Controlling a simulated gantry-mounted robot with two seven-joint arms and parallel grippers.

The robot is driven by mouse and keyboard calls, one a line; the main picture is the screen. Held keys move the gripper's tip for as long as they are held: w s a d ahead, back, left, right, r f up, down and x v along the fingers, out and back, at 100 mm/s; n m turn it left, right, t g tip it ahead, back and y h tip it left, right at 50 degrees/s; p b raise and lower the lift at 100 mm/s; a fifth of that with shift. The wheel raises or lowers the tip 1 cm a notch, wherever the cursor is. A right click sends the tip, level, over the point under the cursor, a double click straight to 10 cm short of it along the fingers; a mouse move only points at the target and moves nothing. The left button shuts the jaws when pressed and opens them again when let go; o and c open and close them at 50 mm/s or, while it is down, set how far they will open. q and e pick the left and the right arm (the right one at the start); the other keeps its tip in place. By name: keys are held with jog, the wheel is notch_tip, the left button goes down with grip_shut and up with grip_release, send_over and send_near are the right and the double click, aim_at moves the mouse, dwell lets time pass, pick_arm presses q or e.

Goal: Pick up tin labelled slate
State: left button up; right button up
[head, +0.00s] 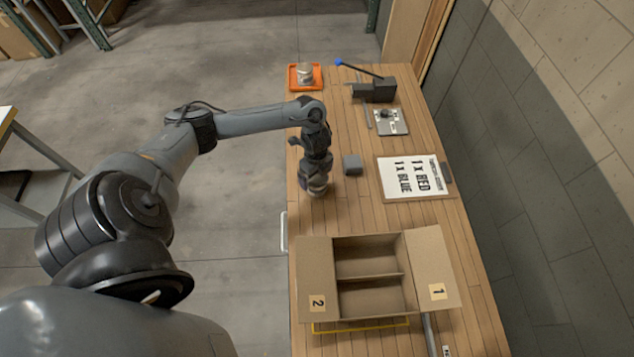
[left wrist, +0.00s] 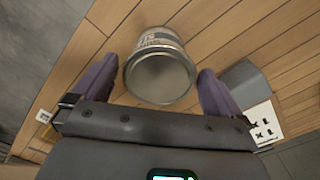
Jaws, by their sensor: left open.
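A metal tin (left wrist: 160,75) with an open-looking round end lies between the two fingers of my left gripper (left wrist: 157,88) in the left wrist view. The gripper is open, with a finger on each side of the tin and a gap to each. The tin's side carries a printed label whose words I cannot read. In the head view my left gripper (head: 316,184) points down over the left part of the wooden table, and it mostly hides this tin. Another tin (head: 305,72) stands in an orange tray at the table's far end; its label is unreadable. My right gripper is not in view.
A cardboard box (head: 320,262) with two compartments and flaps marked 1 and 2 stands near. A grey block (head: 352,165) sits right of the gripper, then a sign (head: 408,178) reading 1x RED, 1x BLUE. A lever tool (head: 375,91) and metal plate (head: 391,122) lie beyond.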

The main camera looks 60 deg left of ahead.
pick_arm(q)
jog(key=f, duration=0.3)
jog(key=shift+d+f, duration=0.25)
jog(key=shift+d, duration=0.1)
jog(key=shift+f, duration=0.6)
jog(key=c, duration=1.1)
jog(key=shift+r, duration=0.1)
